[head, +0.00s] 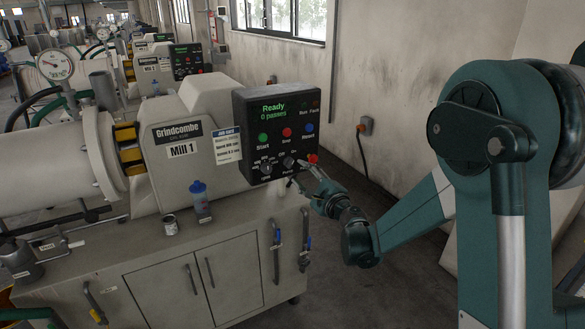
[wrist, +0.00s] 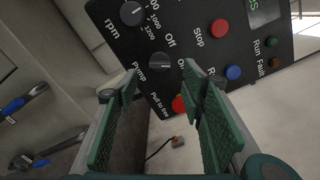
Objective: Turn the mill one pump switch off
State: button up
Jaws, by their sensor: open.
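The Mill 1 control panel (head: 275,112) is a black box with a lit display reading "Ready, 0 passes". The pump switch (head: 289,161) is a dark rotary knob low on the panel, right of the rpm knob (head: 266,169). In the wrist view the pump switch (wrist: 160,63) sits between "Off" and "On" labels; I cannot tell which its pointer faces. My gripper (head: 301,175) is at the panel's lower right. In the wrist view my gripper (wrist: 162,88) is open and empty, its fingertips either side of the pump switch in the picture, seemingly short of it.
A red pull-to-free button (wrist: 179,104) lies close by the right finger. The stop button (wrist: 219,29) and reset button (wrist: 233,73) are near.

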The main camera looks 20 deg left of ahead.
aim_at(291, 165)
jog(key=shift+w+a, duration=0.1)
dwell(0.4)
jog(key=shift+b+x, duration=0.65)
jog(key=shift+x, duration=3.15)
jog(key=shift+f, duration=0.1)
jog(key=c, duration=0.9)
